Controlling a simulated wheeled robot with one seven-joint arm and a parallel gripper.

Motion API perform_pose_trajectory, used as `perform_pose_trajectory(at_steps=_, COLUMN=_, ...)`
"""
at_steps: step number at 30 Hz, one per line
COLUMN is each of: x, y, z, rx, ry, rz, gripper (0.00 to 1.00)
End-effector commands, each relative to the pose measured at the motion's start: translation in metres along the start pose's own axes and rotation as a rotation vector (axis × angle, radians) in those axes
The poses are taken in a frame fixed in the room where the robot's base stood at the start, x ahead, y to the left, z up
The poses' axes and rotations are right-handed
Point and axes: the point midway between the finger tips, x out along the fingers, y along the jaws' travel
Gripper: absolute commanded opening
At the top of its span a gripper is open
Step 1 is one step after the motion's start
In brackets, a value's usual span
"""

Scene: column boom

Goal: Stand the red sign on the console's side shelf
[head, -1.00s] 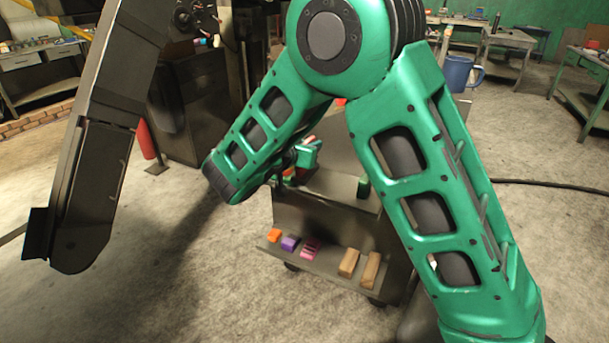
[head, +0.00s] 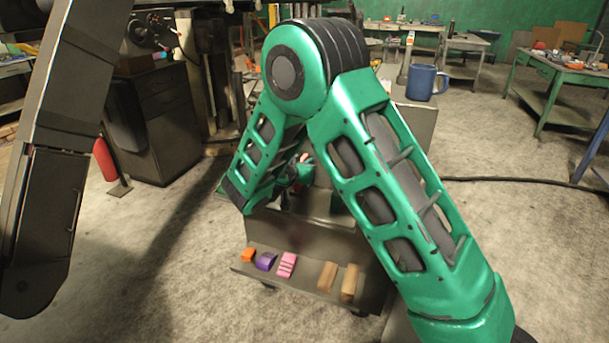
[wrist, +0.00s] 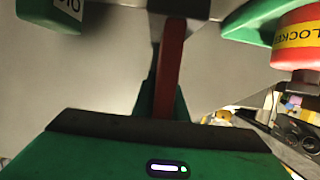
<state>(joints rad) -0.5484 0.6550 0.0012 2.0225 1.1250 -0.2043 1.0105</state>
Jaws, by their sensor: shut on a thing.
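In the wrist view my gripper (wrist: 168,85) is shut on the red sign (wrist: 168,62), which shows edge-on as a narrow dark red strip. The sign's face is not visible from here. In the head view my own arm hides most of the gripper and the sign. The grey console (head: 300,232) stands below my arm in the head view. A shelf (head: 308,287) juts from its near side, low down. I cannot tell whether the sign touches any surface.
The shelf carries an orange block (head: 248,255), a purple piece (head: 265,261), a pink piece (head: 286,265) and two wooden blocks (head: 349,283). A blue mug (head: 421,82) stands at right. A red-yellow "LOCKED" piece (wrist: 298,38) and a green labelled box (wrist: 50,14) are near my gripper.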

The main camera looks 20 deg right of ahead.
Motion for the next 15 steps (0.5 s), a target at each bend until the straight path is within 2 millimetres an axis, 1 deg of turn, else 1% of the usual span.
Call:
perform_pose_trajectory(at_steps=5, x=0.005, y=0.001, z=0.010, rx=-0.003, ry=0.000, rz=0.000, gripper=0.00)
perform_pose_trajectory(at_steps=11, x=0.013, y=0.001, z=0.035, rx=-0.003, ry=0.000, rz=0.001, gripper=0.00)
perform_pose_trajectory(at_steps=15, x=0.014, y=0.001, z=0.038, rx=0.000, ry=0.001, rz=0.000, gripper=0.00)
